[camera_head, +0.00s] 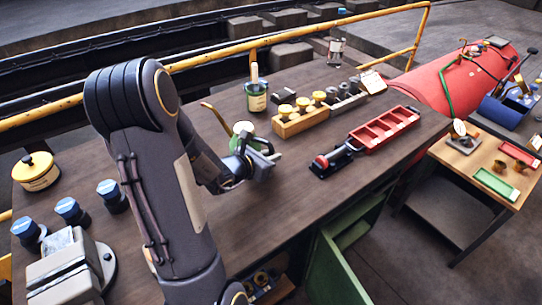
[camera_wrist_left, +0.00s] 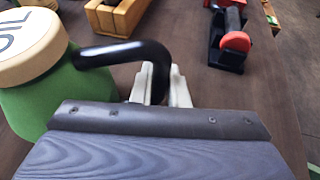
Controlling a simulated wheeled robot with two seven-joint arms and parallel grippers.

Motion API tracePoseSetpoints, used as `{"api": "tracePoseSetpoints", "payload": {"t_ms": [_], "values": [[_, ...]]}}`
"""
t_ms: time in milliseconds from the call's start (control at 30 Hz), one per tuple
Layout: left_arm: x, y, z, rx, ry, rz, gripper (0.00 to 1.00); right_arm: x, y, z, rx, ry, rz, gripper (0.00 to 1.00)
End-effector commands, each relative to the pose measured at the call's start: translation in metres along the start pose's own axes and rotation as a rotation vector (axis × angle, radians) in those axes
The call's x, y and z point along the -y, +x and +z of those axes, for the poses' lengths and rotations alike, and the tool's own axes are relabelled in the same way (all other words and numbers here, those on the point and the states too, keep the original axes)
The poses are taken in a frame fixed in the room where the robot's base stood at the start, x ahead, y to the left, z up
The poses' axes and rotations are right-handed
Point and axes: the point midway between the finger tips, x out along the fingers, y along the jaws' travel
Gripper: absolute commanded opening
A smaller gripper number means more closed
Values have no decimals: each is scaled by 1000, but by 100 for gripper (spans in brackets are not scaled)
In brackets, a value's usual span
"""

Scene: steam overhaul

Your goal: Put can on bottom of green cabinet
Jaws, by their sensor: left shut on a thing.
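The can is a green oil can (camera_head: 243,128) with a pale lid and a long brass spout, on the wooden workbench. It shows large at the left of the left wrist view (camera_wrist_left: 62,95), with "OIL" on its lid and a curved black handle (camera_wrist_left: 120,52). My left gripper (camera_head: 268,155) is shut on that handle, its pale fingers (camera_wrist_left: 160,86) on either side of it. I cannot tell whether the can touches the bench. The green cabinet (camera_head: 335,268) is under the bench, its door open; its inside is mostly hidden. My right gripper is out of view.
A pot with a brush (camera_head: 256,99), a wooden block with brass-topped parts (camera_head: 300,120) and a red tray (camera_head: 383,130) stand nearby. Blue-topped jars (camera_head: 112,196), a yellow-lidded tin (camera_head: 36,172) and a vise (camera_head: 65,275) are at left.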

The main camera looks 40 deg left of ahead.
Motion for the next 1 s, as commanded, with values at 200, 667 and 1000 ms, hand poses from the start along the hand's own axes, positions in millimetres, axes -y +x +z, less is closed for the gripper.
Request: {"api": "tracePoseSetpoints", "payload": {"t_ms": [200, 667, 1000], "values": [[0, 1, -2, -1, 0, 0, 31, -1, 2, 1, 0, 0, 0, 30], [-1, -7, 1, 1, 0, 3, 35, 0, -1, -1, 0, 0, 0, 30], [-2, -79, 3, 3, 0, 7, 35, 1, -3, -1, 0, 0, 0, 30]]}}
